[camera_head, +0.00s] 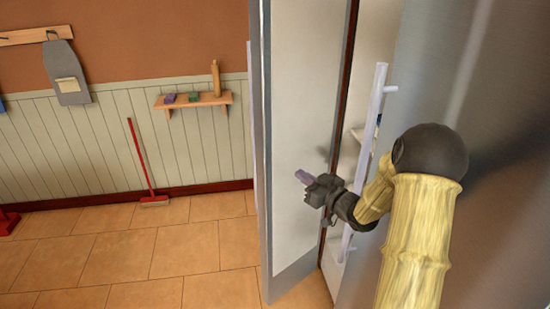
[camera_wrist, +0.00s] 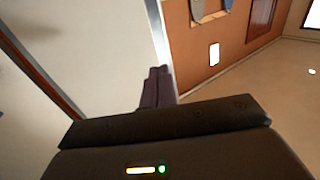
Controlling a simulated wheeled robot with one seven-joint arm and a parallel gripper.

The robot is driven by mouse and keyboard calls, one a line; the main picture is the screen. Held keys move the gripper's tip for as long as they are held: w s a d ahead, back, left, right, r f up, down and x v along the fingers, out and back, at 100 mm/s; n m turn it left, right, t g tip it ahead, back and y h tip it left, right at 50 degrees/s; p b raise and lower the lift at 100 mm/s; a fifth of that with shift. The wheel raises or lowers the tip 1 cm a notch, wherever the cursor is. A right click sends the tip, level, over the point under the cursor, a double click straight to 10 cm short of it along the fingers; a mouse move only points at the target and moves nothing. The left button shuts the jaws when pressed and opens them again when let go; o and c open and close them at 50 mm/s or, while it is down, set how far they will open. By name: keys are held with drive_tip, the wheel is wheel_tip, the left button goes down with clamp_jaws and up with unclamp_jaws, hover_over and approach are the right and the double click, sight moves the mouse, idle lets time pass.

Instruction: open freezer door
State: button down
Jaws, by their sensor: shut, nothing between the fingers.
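A tall door with a pale inner face (camera_head: 305,110) and grey metal edges stands swung open in the middle of the head view. I cannot tell for sure that it is the freezer door. My gripper (camera_head: 304,178) is shut and empty, beside the pale face of this door; I cannot tell whether it touches. In the wrist view the shut fingers (camera_wrist: 158,85) point along the pale panel (camera_wrist: 95,45) near its metal edge. A long white handle (camera_head: 371,120) stands on the brushed steel front (camera_head: 440,60) at the right.
A pale interior with a shelf (camera_head: 353,152) shows in the gap behind the open door. The tiled floor (camera_head: 110,255) there is mostly clear.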

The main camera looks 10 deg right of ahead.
sight(269, 153)
drive_tip(key=p+x, duration=0.3)
drive_tip(key=x, duration=1)
drive_tip(key=shift+w+a+p, duration=0.1)
drive_tip(key=shift+w+p, duration=0.05)
drive_tip(key=shift+p, duration=0.2)
